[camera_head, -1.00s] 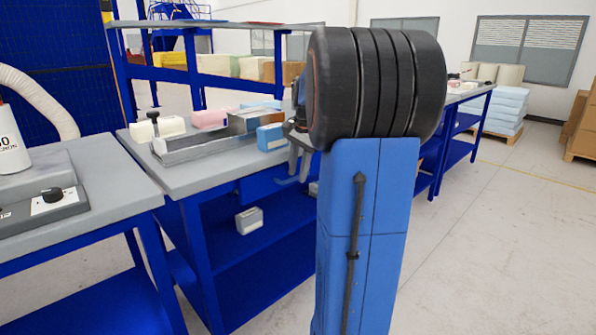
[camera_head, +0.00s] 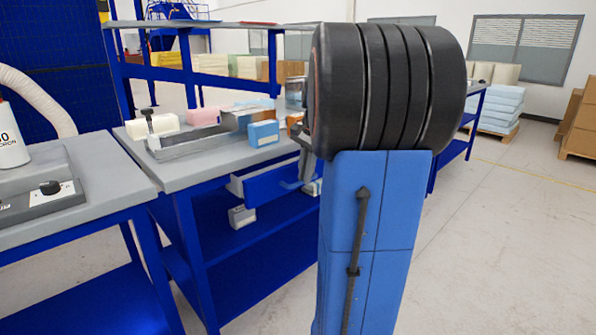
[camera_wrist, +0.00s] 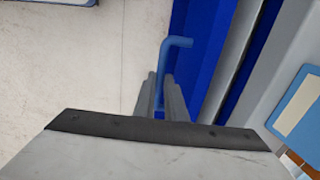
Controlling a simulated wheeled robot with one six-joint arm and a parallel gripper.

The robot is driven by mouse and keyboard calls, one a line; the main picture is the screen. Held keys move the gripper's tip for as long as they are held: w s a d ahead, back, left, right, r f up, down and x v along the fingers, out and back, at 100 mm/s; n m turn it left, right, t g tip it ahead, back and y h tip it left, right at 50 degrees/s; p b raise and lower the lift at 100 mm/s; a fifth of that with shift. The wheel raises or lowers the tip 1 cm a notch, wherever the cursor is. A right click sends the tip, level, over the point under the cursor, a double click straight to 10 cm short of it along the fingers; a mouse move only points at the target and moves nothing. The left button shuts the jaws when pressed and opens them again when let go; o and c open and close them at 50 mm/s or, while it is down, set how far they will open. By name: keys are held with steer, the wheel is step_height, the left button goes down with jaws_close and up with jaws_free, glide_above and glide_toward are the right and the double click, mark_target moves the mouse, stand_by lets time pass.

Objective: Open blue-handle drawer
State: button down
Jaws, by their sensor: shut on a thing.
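The blue drawer (camera_head: 268,184) sticks out from under the grey-topped workbench (camera_head: 180,176), partly open. Its blue front and the grey end of its side show in the head view. In the wrist view its blue front (camera_wrist: 190,45) stands to the right of my gripper. The blue bar handle (camera_wrist: 173,52) runs between my gripper's two grey fingers (camera_wrist: 161,98), and they are shut on it. In the head view my gripper (camera_head: 305,168) is at the drawer front, with the rest of my arm largely hiding it. The drawer's inside is hidden in the head view.
On the bench stand a metal tray fixture (camera_head: 190,141), a light blue block (camera_head: 263,133) and a pink block (camera_head: 203,117).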

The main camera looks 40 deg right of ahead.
steer(key=s, duration=1.8)
steer(key=shift+a, duration=0.3)
steer(key=c, duration=1.8)
jaws_free()
steer(key=shift+r, duration=0.1)
steer(key=s+r, duration=0.1)
steer(key=r, duration=0.4)
steer(key=s+r, duration=0.1)
steer(key=r, duration=0.5)
steer(key=s+r, duration=0.1)
steer(key=r, duration=0.5)
steer(key=shift+s, duration=0.1)
